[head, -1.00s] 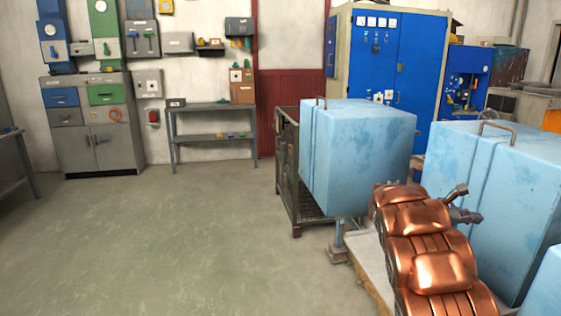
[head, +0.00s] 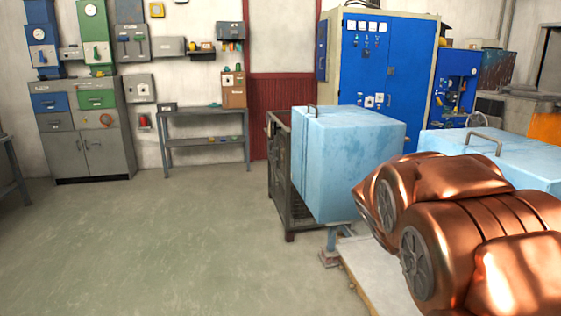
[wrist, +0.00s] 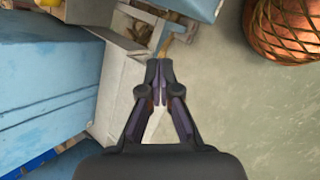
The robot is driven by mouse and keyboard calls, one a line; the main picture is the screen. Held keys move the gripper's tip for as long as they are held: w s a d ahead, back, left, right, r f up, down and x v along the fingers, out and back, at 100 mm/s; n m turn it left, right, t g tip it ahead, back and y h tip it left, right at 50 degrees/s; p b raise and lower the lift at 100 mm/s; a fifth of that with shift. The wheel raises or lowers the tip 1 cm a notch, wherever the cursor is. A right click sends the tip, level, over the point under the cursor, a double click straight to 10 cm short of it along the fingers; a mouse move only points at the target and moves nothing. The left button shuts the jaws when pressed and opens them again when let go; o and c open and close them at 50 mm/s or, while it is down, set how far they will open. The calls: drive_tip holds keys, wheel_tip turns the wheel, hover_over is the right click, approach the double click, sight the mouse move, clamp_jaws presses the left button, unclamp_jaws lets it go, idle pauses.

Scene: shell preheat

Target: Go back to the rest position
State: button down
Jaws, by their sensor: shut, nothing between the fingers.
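My gripper (wrist: 159,85) shows in the wrist view, pointing down over the floor beside a pale box-like thing (wrist: 110,75). Its two dark fingers meet at the tips, with nothing between them. In the head view my copper-coloured arm fills the lower right, and its gripper end is not visible there.
Light blue boxes (head: 350,160) with handles stand at the right; the nearer one (head: 490,155) is partly hidden by my arm. A blue cabinet (head: 385,75) stands behind. A grey shelf table (head: 205,114) is by the back wall. The floor (head: 180,240) at left is clear.

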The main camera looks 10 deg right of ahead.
drive_tip(key=s+a+f+m+y+p, duration=0.1)
drive_tip(key=s+a+m+y, duration=0.1)
drive_tip(key=s+a, duration=0.6)
drive_tip(key=s+a+f+m+y+p, duration=0.1)
drive_tip(key=s+a+m+y+p, duration=0.1)
drive_tip(key=s+a+y, duration=0.3)
drive_tip(key=s+a, duration=0.4)
drive_tip(key=a, duration=0.5)
drive_tip(key=shift+s+a, duration=0.25)
drive_tip(key=shift+a, duration=0.05)
